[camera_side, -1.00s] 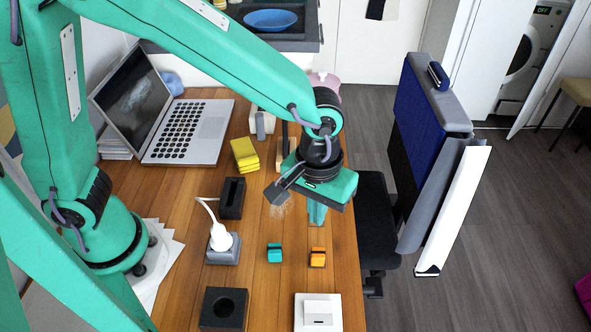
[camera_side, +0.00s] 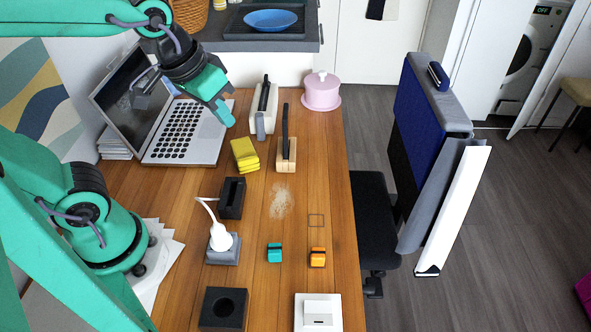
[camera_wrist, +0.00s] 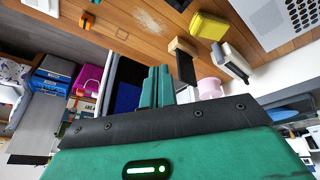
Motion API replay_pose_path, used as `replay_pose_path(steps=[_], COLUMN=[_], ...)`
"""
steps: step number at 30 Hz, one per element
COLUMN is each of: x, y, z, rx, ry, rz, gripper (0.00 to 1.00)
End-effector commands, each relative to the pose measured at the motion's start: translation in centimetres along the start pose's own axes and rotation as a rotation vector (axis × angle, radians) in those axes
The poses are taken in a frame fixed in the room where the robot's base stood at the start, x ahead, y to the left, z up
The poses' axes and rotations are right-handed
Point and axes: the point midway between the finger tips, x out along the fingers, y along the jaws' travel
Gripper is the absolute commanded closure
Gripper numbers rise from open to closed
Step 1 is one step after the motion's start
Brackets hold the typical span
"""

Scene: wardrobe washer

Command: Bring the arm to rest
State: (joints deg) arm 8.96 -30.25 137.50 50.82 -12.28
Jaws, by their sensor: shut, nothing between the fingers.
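My gripper (camera_side: 224,115) is raised over the right part of the laptop (camera_side: 188,130), toward the back left of the table. Its green fingers are together with nothing between them. They also show closed in the wrist view (camera_wrist: 158,86), and no object is held there. My arm is folded up and back, with its upper link leaving the top left of the side view. The gripper looks clear of the table (camera_side: 335,195), though its height above the laptop is hard to tell.
Near the laptop are a yellow sponge stack (camera_side: 244,154), a wooden block with a dark upright piece (camera_side: 286,150) and a pink lidded pot (camera_side: 321,92). A black holder (camera_side: 231,198), white plug (camera_side: 220,238), teal clip (camera_side: 274,253) and orange clip (camera_side: 317,257) stand nearer. A pale smudge (camera_side: 281,200) marks the table.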

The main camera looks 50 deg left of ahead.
Motion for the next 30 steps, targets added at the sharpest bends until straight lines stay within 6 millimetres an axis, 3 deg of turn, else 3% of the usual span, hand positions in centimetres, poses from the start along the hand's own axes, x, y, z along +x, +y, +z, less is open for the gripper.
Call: replay_pose_path(steps=[6,16,23,30], x=[-1.8,-2.5,-2.5,-2.3], y=[-2.9,-4.2,-3.8,-1.6], z=[1.6,2.6,2.4,1.8], rx=[0.043,0.074,0.058,-0.048], ry=[0.080,0.115,0.105,0.035], rz=[-0.032,-0.055,-0.047,-0.012], gripper=[1.00,1.00,0.57,0.10])
